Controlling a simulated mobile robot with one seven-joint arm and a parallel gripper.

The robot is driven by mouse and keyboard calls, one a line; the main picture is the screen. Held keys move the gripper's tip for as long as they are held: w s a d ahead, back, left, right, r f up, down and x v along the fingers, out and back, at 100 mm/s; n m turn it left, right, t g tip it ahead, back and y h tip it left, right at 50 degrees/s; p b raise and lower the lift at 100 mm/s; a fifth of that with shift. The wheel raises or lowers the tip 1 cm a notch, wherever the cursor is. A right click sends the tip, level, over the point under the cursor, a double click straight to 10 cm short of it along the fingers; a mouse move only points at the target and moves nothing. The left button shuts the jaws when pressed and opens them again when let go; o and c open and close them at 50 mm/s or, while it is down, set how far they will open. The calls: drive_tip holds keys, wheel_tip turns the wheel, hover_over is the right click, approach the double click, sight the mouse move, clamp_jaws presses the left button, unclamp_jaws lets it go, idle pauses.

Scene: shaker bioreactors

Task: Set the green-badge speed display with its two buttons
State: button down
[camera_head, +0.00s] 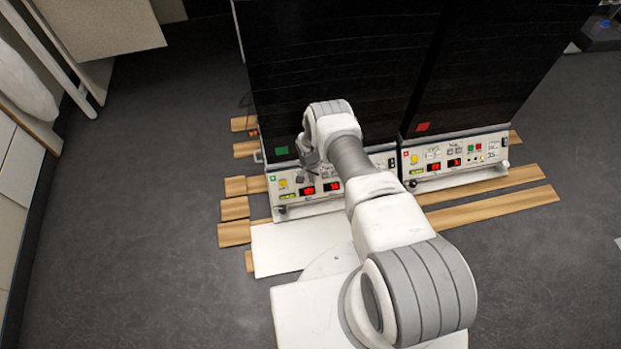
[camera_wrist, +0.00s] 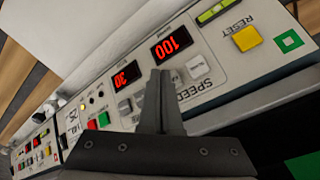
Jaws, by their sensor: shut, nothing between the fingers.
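The green-badge panel (camera_head: 296,204) is on the left machine. In the wrist view it appears upside down and tilted, with a green square badge (camera_wrist: 289,41) at the right. The red speed display (camera_wrist: 171,45) reads 100, inverted, near the SPEED label (camera_wrist: 181,92). One pale button (camera_wrist: 197,66) shows beside the label; my fingers partly cover the area of the other. My gripper (camera_wrist: 160,74) is shut and empty, its tips in front of the panel just below the speed display in the picture. I cannot tell whether they touch. In the head view my gripper (camera_head: 303,158) is partly hidden by my arm.
A second display (camera_wrist: 126,74) reads 30, with small buttons (camera_wrist: 125,107) beside it. A yellow RESET button (camera_wrist: 246,38) and a green button (camera_wrist: 104,119) are on the same panel. A red-badge machine (camera_head: 423,127) stands at right. Wooden slats (camera_head: 500,200) lie underneath.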

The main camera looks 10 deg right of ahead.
drive_tip(key=shift+f, duration=0.1)
drive_tip(key=shift+w+f, duration=0.2)
drive_tip(key=shift+w, duration=0.1)
drive_tip(key=shift+w+f, duration=0.3)
idle(0.8)
drive_tip(key=shift+r, duration=0.1)
drive_tip(key=shift+s+r+p, duration=0.5)
drive_tip(key=shift+s+p, duration=0.1)
drive_tip(key=shift+p, duration=0.35)
drive_tip(key=s+r+p, duration=0.1)
drive_tip(key=s+p, duration=0.1)
drive_tip(key=s+r+p, duration=0.1)
drive_tip(key=r+p, duration=0.1)
drive_tip(key=p, duration=0.1)
drive_tip(key=shift+s+r+p, duration=0.2)
drive_tip(key=shift+s+p, duration=0.15)
drive_tip(key=shift+s, duration=0.05)
